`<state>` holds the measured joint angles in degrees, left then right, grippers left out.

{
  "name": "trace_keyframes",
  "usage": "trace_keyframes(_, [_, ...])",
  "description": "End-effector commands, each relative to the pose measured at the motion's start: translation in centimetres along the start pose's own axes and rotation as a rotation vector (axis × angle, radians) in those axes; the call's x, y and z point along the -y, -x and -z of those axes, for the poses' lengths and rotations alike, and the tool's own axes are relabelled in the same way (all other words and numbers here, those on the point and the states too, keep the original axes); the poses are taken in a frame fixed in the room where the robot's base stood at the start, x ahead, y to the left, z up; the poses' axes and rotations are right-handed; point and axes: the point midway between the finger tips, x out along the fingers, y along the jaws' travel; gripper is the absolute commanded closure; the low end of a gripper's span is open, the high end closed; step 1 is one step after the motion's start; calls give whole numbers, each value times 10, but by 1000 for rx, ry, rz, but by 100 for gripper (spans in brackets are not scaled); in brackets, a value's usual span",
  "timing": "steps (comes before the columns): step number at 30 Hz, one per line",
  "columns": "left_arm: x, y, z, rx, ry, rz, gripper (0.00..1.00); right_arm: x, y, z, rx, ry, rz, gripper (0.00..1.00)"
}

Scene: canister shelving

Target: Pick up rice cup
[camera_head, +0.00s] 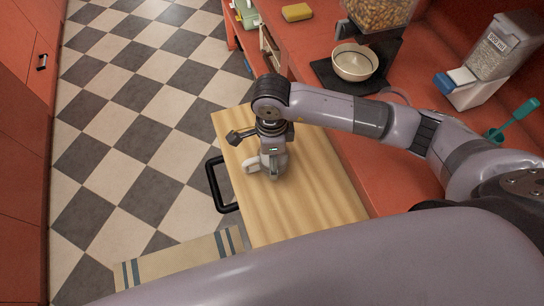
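No cup labelled as the rice cup can be made out. A small white piece (252,165), perhaps a cup's handle, shows beside my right gripper over the wooden tabletop; most of whatever it belongs to is hidden. My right gripper (271,176) points down at the tabletop. Its fingertips are too small and covered to tell whether it is open or holds something. A teal scoop or cup with a long handle (518,117) is at the right on the red counter, partly behind my arm. My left gripper is out of view.
The wooden top (315,215) is a cart-like surface with a black handle (213,182). A red counter (320,55) holds a yellow sponge (297,12), a bowl (354,63) under a dispenser (380,12), and a grain dispenser (500,45). Checkered floor lies left.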

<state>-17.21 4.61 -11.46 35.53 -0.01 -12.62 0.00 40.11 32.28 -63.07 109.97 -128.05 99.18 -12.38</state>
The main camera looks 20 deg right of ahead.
Motion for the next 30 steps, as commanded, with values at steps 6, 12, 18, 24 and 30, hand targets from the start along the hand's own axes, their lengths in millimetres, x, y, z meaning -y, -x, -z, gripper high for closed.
trace_keyframes(6, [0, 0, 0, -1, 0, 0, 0, 0, 0, 0, 0, 0, 0, 49])
trace_keyframes(12, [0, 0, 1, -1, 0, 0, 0, 0, 0, 0, 0, 0, 0, 63])
trace_keyframes(18, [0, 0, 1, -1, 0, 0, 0, 0, 0, 0, 1, 1, 0, 76])
trace_keyframes(24, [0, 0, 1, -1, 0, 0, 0, 0, 1, 0, 1, 0, 0, 78])
trace_keyframes(30, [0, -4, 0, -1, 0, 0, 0, 0, 13, -1, 3, 2, 2, 78])
